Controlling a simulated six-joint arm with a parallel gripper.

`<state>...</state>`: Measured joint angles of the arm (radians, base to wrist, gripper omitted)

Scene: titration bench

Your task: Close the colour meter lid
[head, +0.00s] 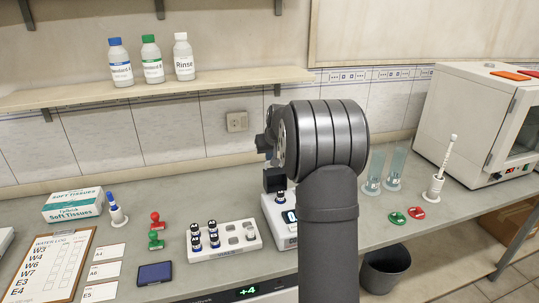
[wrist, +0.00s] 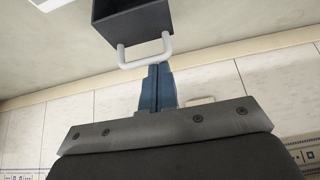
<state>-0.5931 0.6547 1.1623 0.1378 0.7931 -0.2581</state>
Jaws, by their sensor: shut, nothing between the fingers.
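The colour meter (head: 280,212) is a white box with a small display, partly hidden behind my arm in the head view. Its dark lid (head: 274,180) stands raised above the body. In the wrist view the dark, box-shaped lid (wrist: 128,20) is at the top, with a white U-shaped handle (wrist: 167,42) facing my gripper. My gripper (wrist: 160,68) has its blue fingers shut with nothing between them. The fingertips are right by the handle; I cannot tell whether they touch it. In the head view my wrist hides most of the gripper.
A white vial rack (head: 224,240) with several dark-capped vials stands just left of the meter. Glass cylinders (head: 373,172) and red and green discs (head: 416,212) are to the right. A bottle shelf (head: 150,90) runs along the wall behind. A bin (head: 385,268) stands below the bench edge.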

